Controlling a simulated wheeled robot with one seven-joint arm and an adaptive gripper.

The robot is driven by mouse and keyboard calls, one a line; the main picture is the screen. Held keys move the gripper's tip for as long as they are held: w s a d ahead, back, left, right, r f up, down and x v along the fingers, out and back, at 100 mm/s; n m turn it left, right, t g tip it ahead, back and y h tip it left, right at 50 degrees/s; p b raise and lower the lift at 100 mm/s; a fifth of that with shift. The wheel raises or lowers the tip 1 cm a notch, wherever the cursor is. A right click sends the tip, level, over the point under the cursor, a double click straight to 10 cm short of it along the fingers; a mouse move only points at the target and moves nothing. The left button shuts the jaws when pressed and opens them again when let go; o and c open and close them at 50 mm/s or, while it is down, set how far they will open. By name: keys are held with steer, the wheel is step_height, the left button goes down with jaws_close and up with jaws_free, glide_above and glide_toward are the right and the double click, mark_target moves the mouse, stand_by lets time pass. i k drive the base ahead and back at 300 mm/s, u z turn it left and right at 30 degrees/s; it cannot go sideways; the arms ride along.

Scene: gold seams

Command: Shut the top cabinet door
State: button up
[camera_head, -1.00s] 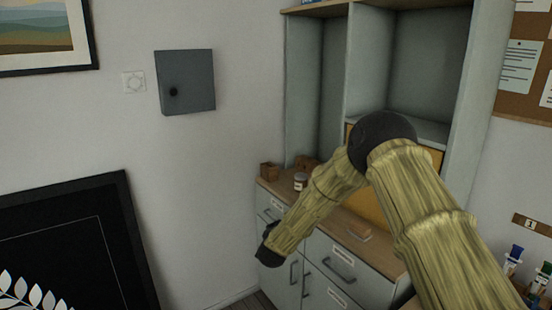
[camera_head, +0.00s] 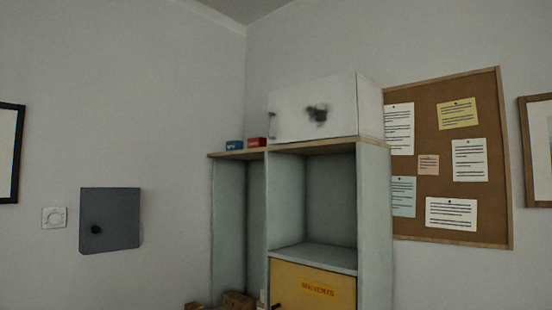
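A blue-grey shelf cabinet (camera_head: 375,215) stands in the corner. Its upper right compartment is open-fronted and empty. Below it is a yellow door (camera_head: 290,275) with an orange label in red lettering and a dark handle at its left. The door looks flush in its frame, but its lower part is cut off. On the cabinet's top stands a white box-like unit (camera_head: 345,90) with a dark smudge on its front and a small handle-like piece at its left edge. I cannot tell whether that front is a door or stands ajar. My gripper and arm are out of view.
A blue box (camera_head: 234,145) and a red box (camera_head: 257,142) lie on the cabinet top. A grey wall box (camera_head: 110,220) with a black knob hangs at left, beside a white switch (camera_head: 54,217). A cork board (camera_head: 490,215) with papers hangs at right.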

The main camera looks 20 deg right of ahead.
mark_target(325, 108)
steer(key=u, duration=0.2)
steer(key=i, duration=0.9)
steer(key=z, duration=0.5)
